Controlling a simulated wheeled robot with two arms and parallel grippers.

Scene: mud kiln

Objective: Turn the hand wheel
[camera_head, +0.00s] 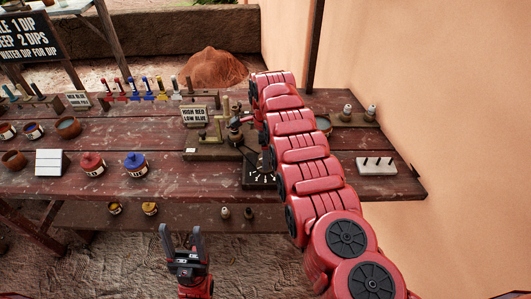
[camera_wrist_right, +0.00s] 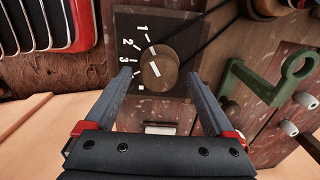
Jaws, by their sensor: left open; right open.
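In the right wrist view, a round brown knob (camera_wrist_right: 158,70) with a white pointer line sits on a dark dial plate (camera_wrist_right: 128,22) marked 1, 2, 3. The pointer tilts to the upper left. My right gripper (camera_wrist_right: 159,76) is open, with one finger on each side of the knob; I cannot tell whether they touch it. The dial plate also shows in the head view (camera_head: 258,181), partly behind my right arm, which hides the right gripper. I cannot tell surely which part is the hand wheel. My left gripper (camera_head: 182,230) is open and empty in front of the bench.
A green crank-like lever (camera_wrist_right: 262,82) is right of the knob. The wooden bench (camera_head: 90,205) holds a red pot (camera_head: 92,166), a blue pot (camera_head: 135,165), a sign (camera_head: 194,115) and a white pegged block (camera_head: 377,166). A wall (camera_head: 440,110) bounds the right side.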

